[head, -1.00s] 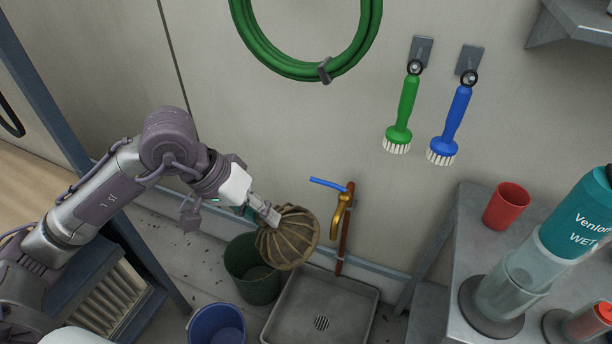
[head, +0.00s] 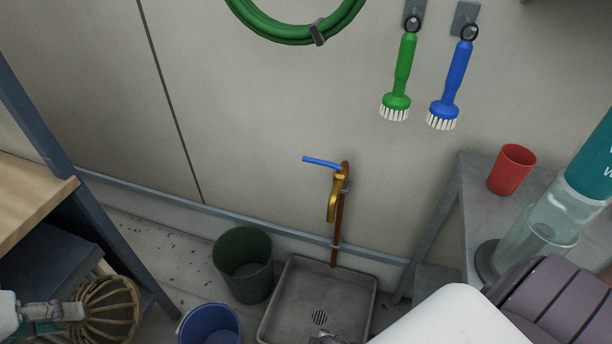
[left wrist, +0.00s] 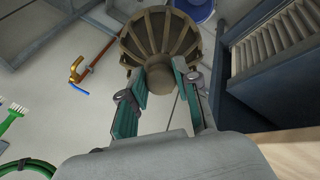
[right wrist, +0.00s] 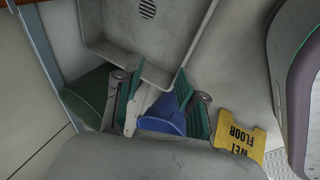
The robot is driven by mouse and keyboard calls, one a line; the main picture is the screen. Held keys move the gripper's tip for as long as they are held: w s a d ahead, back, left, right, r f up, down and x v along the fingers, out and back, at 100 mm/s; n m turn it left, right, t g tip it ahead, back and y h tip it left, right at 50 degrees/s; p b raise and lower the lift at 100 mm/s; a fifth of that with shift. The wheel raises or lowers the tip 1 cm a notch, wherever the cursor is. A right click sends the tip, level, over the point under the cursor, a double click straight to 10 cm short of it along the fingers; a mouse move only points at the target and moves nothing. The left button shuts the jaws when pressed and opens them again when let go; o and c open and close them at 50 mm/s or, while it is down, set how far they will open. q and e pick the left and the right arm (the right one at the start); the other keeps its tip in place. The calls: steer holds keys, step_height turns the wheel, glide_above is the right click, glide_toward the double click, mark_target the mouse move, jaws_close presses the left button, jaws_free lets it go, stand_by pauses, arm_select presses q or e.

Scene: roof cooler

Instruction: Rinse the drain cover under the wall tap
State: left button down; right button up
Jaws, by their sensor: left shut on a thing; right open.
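The drain cover (head: 108,312) is a brown ribbed dome at the lower left of the head view. My left gripper (head: 78,312) is shut on its narrow end; the left wrist view shows the cover (left wrist: 160,38) held between the fingers (left wrist: 163,82). The wall tap (head: 335,195) is brass with a blue lever, on a copper pipe above the grey floor basin (head: 278,305). No water shows at its spout. My right gripper (right wrist: 157,100) is open and empty in the right wrist view, by the basin's edge (right wrist: 140,62) and above the blue bucket (right wrist: 163,115).
The green bucket (head: 243,265) and blue bucket (head: 210,325) stand left of the basin. A metal table (head: 470,190) with a red cup (head: 511,170) is at the right. Brushes and a green hose (head: 290,30) hang on the wall. A yellow floor sign (right wrist: 238,133) shows in the right wrist view.

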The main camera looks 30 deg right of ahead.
arm_select(q)
step_height(320, 180, down, 8)
steer(key=b, duration=0.6)
steer(key=shift+r, duration=0.2)
arm_select(e)
steer(key=w+r+n+t+h, duration=0.15)
steer(key=w+r, duration=0.25)
steer(key=w, duration=0.4)
steer(key=w+r+n+t+h, duration=0.1)
steer(key=w+r+t, duration=0.15)
steer(key=w, duration=0.55)
steer(key=m+t+h+b, duration=0.3)
steer(key=t+h+b, duration=0.1)
steer(key=h+b, duration=0.75)
glide_toward(314, 163)
arm_select(q)
step_height(314, 163, down, 13)
steer(key=b, duration=0.1)
steer(key=shift+f+b, duration=0.2)
steer(key=shift+b, duration=0.2)
arm_select(e)
steer(key=x, duration=1)
steer(key=shift+w+d, duration=0.2)
steer(key=shift+d, duration=0.1)
jaws_close()
arm_select(q)
steer(key=shift+r, duration=0.1)
